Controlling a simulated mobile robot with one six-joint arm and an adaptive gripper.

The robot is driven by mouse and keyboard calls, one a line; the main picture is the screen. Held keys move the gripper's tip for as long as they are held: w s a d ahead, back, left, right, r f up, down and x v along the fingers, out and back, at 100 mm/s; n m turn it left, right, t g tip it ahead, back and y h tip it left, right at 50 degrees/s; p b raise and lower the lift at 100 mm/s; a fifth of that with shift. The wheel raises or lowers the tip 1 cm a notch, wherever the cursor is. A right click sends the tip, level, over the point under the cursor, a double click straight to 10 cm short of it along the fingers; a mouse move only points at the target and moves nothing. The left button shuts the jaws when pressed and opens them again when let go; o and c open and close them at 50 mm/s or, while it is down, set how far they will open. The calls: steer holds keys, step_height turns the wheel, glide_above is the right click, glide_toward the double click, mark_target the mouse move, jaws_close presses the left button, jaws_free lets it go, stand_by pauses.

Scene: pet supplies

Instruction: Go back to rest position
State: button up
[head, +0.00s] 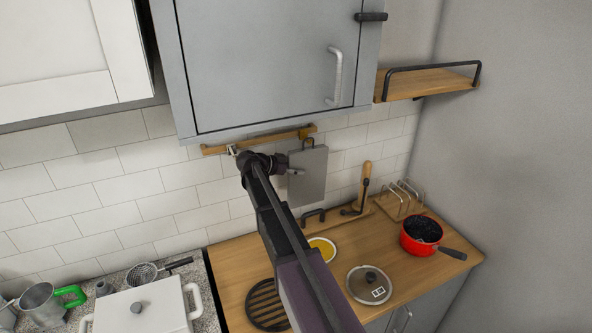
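My arm reaches up from the bottom of the head view toward the tiled wall. My gripper (282,166) is at its far end, just below the wooden wall rail (258,140). It is small and dark here, and its fingers cannot be made out clearly. It overlaps the left edge of a grey board (310,180) hanging from the rail. I cannot tell whether it touches the board. Nothing held can be made out.
A grey cabinet (265,65) hangs above my arm, with a wooden shelf (430,83) to its right. The wooden counter (330,285) below bears a red pot (409,238), a glass lid (369,284), a yellow-filled dish (322,247) and a rack (400,202). A white lidded pot (150,312) stands left.

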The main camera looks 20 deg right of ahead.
mark_target(288, 185)
steer(key=shift+o, duration=1.1)
steer(key=shift+n+g+y, duration=0.4)
steer(key=shift+y, duration=0.3)
steer(key=a+f+b, duration=0.1)
steer(key=f, duration=0.1)
steer(key=a+f+b, duration=0.1)
steer(key=a, duration=0.1)
steer(key=a+f+b, duration=0.1)
steer(key=f, duration=0.1)
steer(key=shift+s+a+f+b, duration=0.15)
steer(key=shift+s+f+b, duration=0.15)
steer(key=shift+b, duration=0.1)
steer(key=s+a+f+n+y+b, duration=0.1)
steer(key=s+a+f+n+y, duration=0.3)
steer(key=s, duration=0.5)
steer(key=s+a+f+n+y+b, duration=0.1)
steer(key=s+a+f+n+y, duration=0.3)
steer(key=s+n, duration=0.3)
steer(key=s+a+f+n+y+b, duration=0.2)
steer(key=s+a+f+n+y, duration=0.2)
steer(key=s, duration=0.8)
steer(key=shift+s+a+f+n, duration=0.15)
steer(key=shift+a+f+n, duration=0.75)
steer(key=shift+a, duration=0.35)
